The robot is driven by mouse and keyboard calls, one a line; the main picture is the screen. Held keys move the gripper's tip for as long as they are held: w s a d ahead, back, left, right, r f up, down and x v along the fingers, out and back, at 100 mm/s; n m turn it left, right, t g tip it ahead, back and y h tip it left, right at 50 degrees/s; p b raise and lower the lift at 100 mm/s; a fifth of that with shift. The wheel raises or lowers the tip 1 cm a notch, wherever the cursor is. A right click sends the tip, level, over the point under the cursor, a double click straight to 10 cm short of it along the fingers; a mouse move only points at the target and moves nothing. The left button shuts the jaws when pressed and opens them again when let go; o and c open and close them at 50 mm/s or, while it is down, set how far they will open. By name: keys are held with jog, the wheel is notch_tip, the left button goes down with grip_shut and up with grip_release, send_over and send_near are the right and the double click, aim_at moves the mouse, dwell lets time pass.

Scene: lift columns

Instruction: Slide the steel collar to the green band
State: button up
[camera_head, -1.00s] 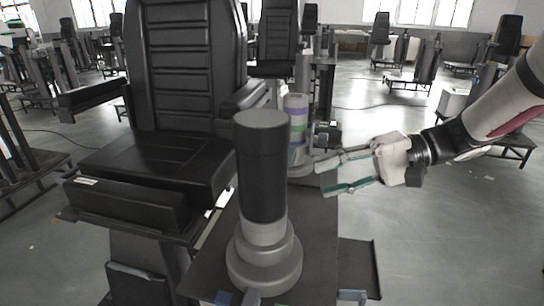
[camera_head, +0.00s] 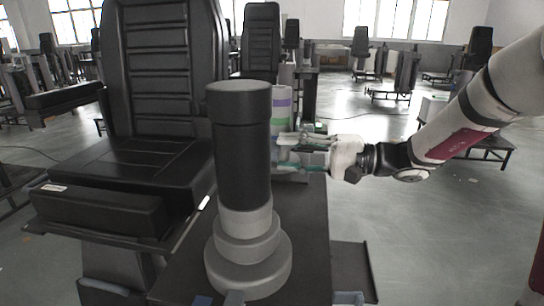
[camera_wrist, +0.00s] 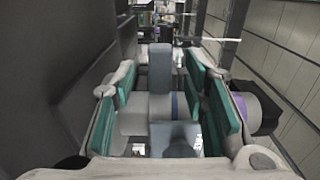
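The banded column (camera_head: 283,103) stands behind the thick black-and-grey post, which hides its left side. Its purple band shows near the top, and the green band (camera_head: 281,122) lies lower. My gripper (camera_head: 282,150) reaches in from the right at the column, below the green band. In the wrist view my gripper (camera_wrist: 165,105) is open, with a teal-padded finger on each side of a grey part, apparently the steel collar (camera_wrist: 160,70). Gaps show beside it. The column runs crosswise there, with a purple part (camera_wrist: 245,108) beyond the right finger. In the head view the collar is mostly hidden.
The black-topped post (camera_head: 243,150) on a stepped grey base stands close in front of the column. A black chair (camera_head: 160,100) is at the left. Other chairs and stands are farther back. Open floor (camera_head: 420,230) lies to the right.

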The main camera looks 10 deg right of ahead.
aim_at(280, 152)
jog(key=shift+b+x, duration=0.35)
jog(key=shift+x, duration=1.65)
jog(key=shift+c, duration=0.2)
grip_shut()
